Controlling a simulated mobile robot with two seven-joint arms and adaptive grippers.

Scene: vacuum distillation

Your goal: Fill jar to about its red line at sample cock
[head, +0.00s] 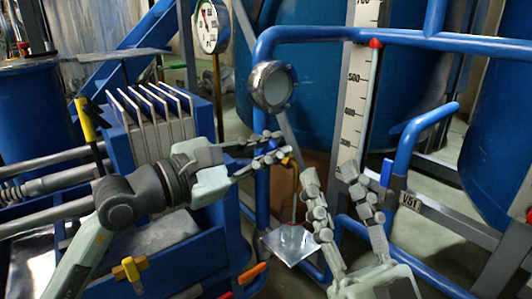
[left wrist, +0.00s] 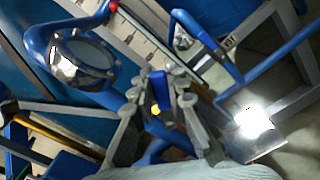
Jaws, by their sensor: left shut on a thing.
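My left gripper (head: 272,146) reaches in from the left, in front of the blue pipe frame. It is shut on a small blue handle, probably the sample cock's. In the left wrist view the blue handle (left wrist: 160,92) stands between the fingertips, with a yellow spot below it. My right gripper (head: 331,174) is open, its fingers spread and apparently empty, in front of the level scale. A shiny metal plate (head: 290,244) lies below and between the grippers. I cannot clearly make out the jar or its red line. The cock's outlet is hidden too.
A round sight glass (head: 272,86) hangs on the blue pipe above the left gripper. A white level scale (head: 354,100) stands behind. A blue pipe (head: 408,145) tagged V51 rises at right. A finned blue unit (head: 150,115) and yellow-handled valves stand at left.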

